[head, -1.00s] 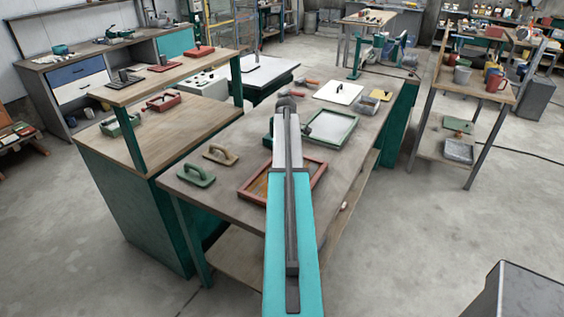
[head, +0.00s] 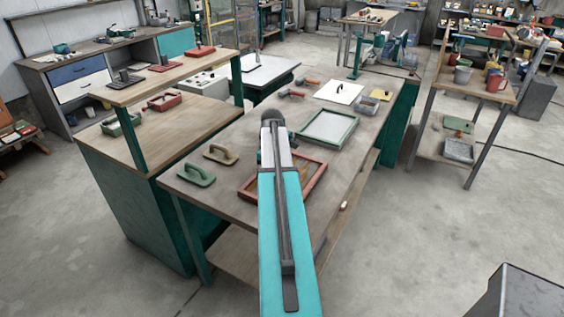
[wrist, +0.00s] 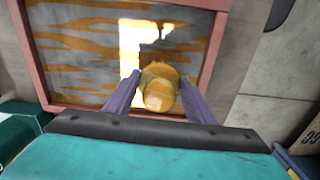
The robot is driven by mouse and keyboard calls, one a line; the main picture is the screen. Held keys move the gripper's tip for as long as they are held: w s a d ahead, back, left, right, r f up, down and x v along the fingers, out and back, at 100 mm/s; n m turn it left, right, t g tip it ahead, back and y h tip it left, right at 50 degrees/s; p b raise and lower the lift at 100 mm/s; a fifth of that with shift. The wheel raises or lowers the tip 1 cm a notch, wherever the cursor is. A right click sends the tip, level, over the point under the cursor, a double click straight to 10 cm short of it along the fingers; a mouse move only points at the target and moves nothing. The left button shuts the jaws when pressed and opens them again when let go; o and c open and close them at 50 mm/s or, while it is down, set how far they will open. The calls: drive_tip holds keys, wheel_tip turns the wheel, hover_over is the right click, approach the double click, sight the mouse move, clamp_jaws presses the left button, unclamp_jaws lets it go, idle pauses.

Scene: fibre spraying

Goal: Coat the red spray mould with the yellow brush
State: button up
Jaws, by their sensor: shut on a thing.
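The red spray mould (head: 318,182) lies on the near part of the workbench, partly hidden by my arm in the head view. In the wrist view its red rim (wrist: 219,45) frames a grey panel with orange-yellow streaks and bare grey patches between them. A bright white-yellow patch shows near the middle. My gripper (wrist: 158,90) is shut on the yellow brush (wrist: 160,97), its two fingers on either side of it. The brush is over the mould's near part, inside the rim. Its tip is hidden, so contact with the panel cannot be told.
A green-framed panel (head: 353,138) lies just beyond the mould. A green float (head: 194,176) and a tan float (head: 220,154) lie to its left. A white board (head: 339,92) and a yellow piece (head: 381,95) lie farther back. The bench's right strip (head: 352,180) is mostly clear.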

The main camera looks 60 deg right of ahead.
wheel_tip(320, 180, up, 2)
drive_tip(key=shift+w+a+r+p, duration=0.15)
drive_tip(key=shift+r+p, duration=0.1)
drive_tip(key=shift+p, duration=0.3)
drive_tip(key=shift+s+r+p, duration=0.2)
drive_tip(key=shift+r+p, duration=1.5)
drive_tip(key=shift+r, duration=1.1)
drive_tip(key=shift+w+f, duration=0.1)
drive_tip(key=shift+w, duration=0.05)
